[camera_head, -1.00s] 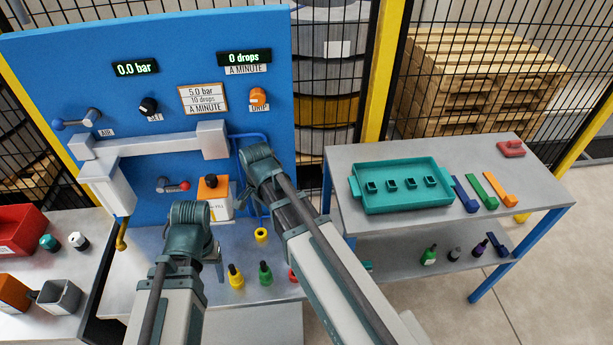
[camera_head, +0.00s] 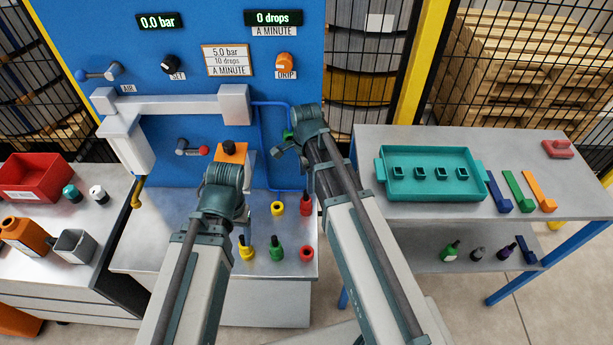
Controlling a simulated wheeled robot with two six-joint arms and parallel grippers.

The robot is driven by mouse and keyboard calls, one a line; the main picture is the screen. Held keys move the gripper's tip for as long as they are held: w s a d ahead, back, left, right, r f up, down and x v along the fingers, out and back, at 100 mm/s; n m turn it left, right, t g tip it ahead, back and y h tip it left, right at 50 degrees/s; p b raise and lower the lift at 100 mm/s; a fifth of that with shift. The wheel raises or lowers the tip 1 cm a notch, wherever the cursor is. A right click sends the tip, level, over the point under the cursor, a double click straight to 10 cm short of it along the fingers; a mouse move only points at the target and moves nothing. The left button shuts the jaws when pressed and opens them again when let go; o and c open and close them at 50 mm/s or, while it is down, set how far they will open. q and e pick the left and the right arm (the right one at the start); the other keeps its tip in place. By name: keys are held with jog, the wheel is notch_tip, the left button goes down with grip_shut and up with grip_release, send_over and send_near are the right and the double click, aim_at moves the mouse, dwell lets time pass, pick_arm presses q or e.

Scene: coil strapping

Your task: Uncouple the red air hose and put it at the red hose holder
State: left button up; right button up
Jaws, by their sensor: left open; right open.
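I cannot make out a red hose as such. A slim red piece (camera_head: 306,206) stands at the right edge of the steel bench (camera_head: 190,235), and a red ring-shaped piece (camera_head: 307,252) lies nearer the front. A red block-like holder (camera_head: 558,149) sits at the back right of the grey side table. My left gripper (camera_head: 226,203) is open over the bench, left of the slim red piece; its fingertips are mostly hidden. My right gripper (camera_head: 290,145) is open in front of the panel's right edge, above the slim red piece, with no hold visible.
The blue panel (camera_head: 180,80) carries a white bar, knobs and a blue tube (camera_head: 263,150). Yellow and green bottles (camera_head: 276,248) stand on the bench. A teal tray (camera_head: 390,190) and blue, green and orange holders (camera_head: 517,192) occupy the side table (camera_head: 400,142).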

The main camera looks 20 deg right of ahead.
aim_at(306, 196)
pick_arm(q)
notch_tip(306, 196, down, 11)
jog(key=b, duration=0.9)
jog(key=shift+r+b, duration=0.2)
jog(key=shift+b, duration=0.1)
pick_arm(e)
notch_tip(306, 196, down, 11)
jog(key=shift+r, duration=0.15)
grip_shut()
dwell(0.5)
pick_arm(q)
jog(key=shift+r+p, duration=0.65)
pick_arm(e)
jog(key=shift+r, duration=0.7)
jog(key=c, duration=0.8)
grip_release()
grip_shut()
